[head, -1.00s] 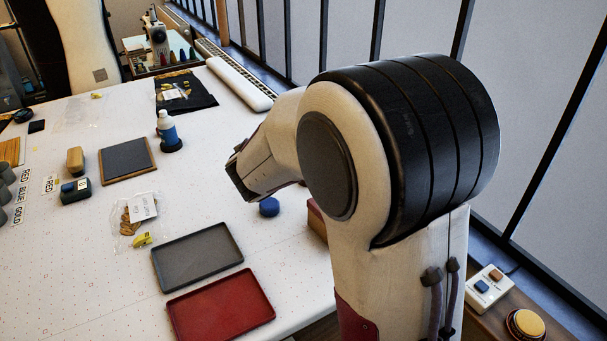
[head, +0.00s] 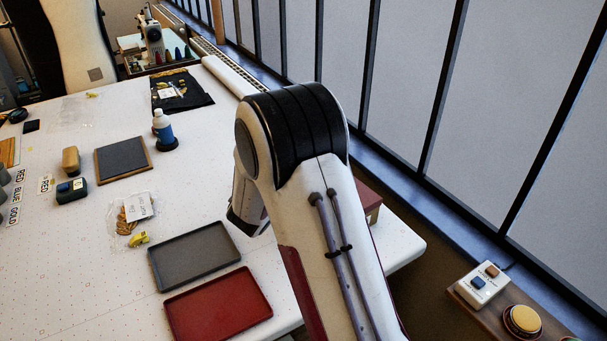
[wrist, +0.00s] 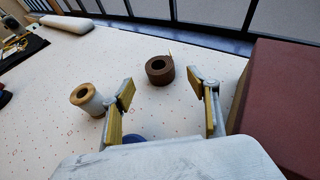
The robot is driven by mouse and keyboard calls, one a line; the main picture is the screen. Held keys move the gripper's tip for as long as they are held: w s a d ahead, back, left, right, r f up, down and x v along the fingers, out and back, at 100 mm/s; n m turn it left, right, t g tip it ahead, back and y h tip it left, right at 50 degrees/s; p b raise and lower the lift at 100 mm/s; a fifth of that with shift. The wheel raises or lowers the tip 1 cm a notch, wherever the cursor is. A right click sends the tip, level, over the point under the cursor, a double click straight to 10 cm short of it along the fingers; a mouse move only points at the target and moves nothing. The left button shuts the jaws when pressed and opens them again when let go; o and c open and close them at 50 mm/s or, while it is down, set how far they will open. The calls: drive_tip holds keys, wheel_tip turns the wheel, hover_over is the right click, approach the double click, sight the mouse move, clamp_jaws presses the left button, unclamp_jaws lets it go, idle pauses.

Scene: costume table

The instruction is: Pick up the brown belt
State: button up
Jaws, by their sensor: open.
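The brown belt (wrist: 160,70) is a dark brown coil standing on the white table in the wrist view, ahead of my gripper and roughly between its fingers as seen. My gripper (wrist: 166,105) is open and empty, with its two yellow-padded fingers spread apart. The belt lies beyond the fingertips and does not touch them. In the head view my arm hides the belt, and only part of my wrist shows above the table.
A cream roll with a tan top (wrist: 87,97) stands left of the left finger. A blue round thing (wrist: 133,138) is partly hidden by my gripper. A maroon box (wrist: 285,95) rises close on the right. Grey (head: 195,255) and red (head: 218,306) trays lie on the table.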

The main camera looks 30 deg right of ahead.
drive_tip(key=shift+x, duration=1.3)
drive_tip(key=shift+w+d, duration=0.1)
drive_tip(key=shift+d, duration=0.05)
drive_tip(key=shift+x, duration=2.45)
drive_tip(key=shift+w+r, duration=0.1)
drive_tip(key=c, duration=1.3)
